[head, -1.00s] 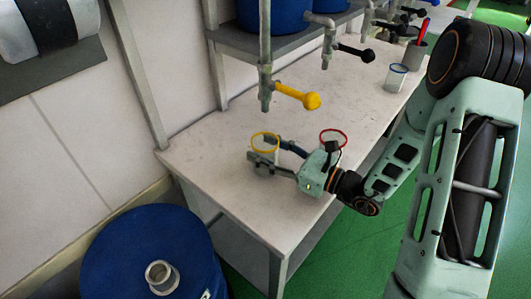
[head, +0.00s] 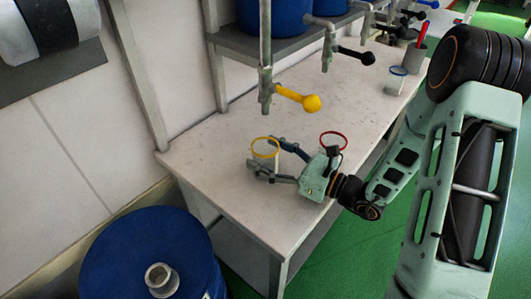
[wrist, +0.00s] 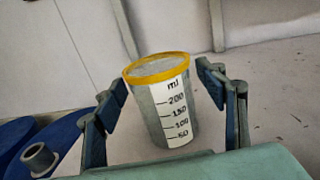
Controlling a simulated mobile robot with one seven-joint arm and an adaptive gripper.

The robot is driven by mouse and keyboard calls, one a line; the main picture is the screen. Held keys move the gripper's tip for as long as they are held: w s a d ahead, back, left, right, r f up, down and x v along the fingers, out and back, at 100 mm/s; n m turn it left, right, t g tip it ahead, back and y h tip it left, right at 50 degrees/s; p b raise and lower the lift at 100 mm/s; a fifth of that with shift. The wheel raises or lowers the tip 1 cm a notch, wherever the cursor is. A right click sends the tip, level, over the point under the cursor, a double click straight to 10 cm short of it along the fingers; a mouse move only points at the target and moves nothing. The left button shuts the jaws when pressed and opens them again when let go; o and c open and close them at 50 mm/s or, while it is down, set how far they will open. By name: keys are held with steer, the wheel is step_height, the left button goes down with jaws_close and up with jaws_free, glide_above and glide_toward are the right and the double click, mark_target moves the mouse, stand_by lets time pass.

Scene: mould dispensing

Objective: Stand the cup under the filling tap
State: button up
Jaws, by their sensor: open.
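A clear measuring cup with a yellow rim (head: 265,148) stands upright on the pale bench (head: 225,165); in the wrist view the cup (wrist: 168,108) shows its ml scale. The filling tap with a yellow handle (head: 297,97) hangs above it, and its spout (head: 265,106) appears over the cup in the head view. I cannot tell whether they line up in depth. My gripper (head: 262,165) is open, its fingers on either side of the cup; it also shows in the wrist view (wrist: 165,100), with a gap visible at the right finger.
A red-rimmed cup (head: 333,139) is partly hidden behind my gripper. A blue-rimmed cup (head: 396,82) and a grey holder (head: 414,57) stand farther back. Black-handled taps (head: 355,56) hang along the shelf. A blue drum (head: 150,255) stands left of the bench.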

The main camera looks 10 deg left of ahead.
steer(key=p+v, duration=0.1)
steer(key=v, duration=1)
steer(key=shift+s+d, duration=0.1)
steer(key=shift+d, duration=0.3)
steer(key=shift+a, duration=0.1)
